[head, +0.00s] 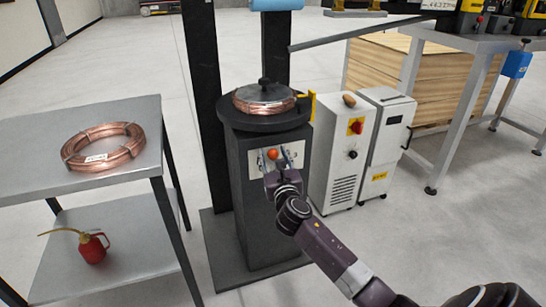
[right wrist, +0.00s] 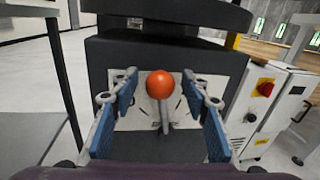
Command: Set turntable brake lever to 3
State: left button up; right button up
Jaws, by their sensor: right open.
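The brake lever has an orange ball knob (head: 272,154) and stands at a light plate (head: 258,167) on the front of the dark turntable pedestal (head: 258,210). In the right wrist view the knob (right wrist: 159,84) is near the middle, with its grey stem below it. My right gripper (head: 280,168) is at the plate. In the right wrist view its blue-padded fingers (right wrist: 160,112) are open, one on each side of the lever, with gaps to the knob. My left gripper is not in view.
A copper coil (head: 264,100) lies on the turntable. A side table (head: 130,180) at left holds another coil (head: 103,147), with a red oil can (head: 92,248) on its lower shelf. White cabinets (head: 345,150) stand close on the right. Open floor lies in front.

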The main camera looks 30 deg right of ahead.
jog(key=shift+w, duration=0.1)
jog(key=shift+c, duration=0.6)
grip_shut()
